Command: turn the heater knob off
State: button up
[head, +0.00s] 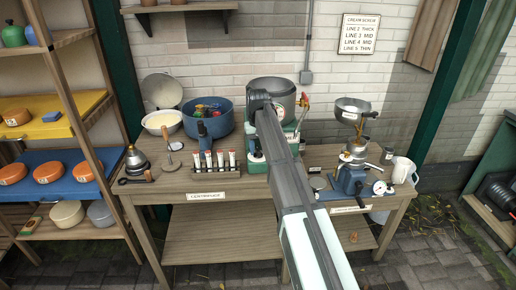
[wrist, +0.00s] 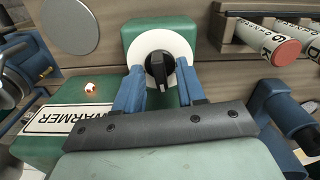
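The heater knob (wrist: 158,72) is black with a pointer bar on a round white dial (wrist: 142,50). It is on the green warmer (wrist: 128,33), whose label reads WARMER (wrist: 62,119). A small light (wrist: 90,87) on the warmer shows reddish-orange. My gripper (wrist: 160,68) has its two blue fingers apart, one on each side of the knob. I see gaps between fingers and knob, and cannot tell if either touches. In the head view the warmer (head: 257,168) is partly behind my arm, and the knob and fingertips are hidden.
A hand-cranked separator (head: 352,178) stands to the right.

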aim_at(258, 149)
notch_tip(258, 149, up, 14)
dwell(0.7)
jog(key=s+d+f+t, duration=0.1)
jog(key=s+f, duration=0.1)
jog(key=s, duration=0.6)
jog(key=w+f+t, duration=0.1)
jog(key=w+f, duration=0.1)
jog(key=f, duration=0.2)
jog(key=w+f+t, duration=0.1)
jog(key=w+f, duration=0.2)
jog(key=f, duration=0.1)
jog(key=w+a+f+t, duration=0.1)
jog(key=w+f, duration=0.1)
jog(key=f, duration=0.2)
jog(key=shift+w+t+y, duration=0.2)
jog(key=shift+t+y, duration=0.1)
jog(key=shift+c, duration=0.3)
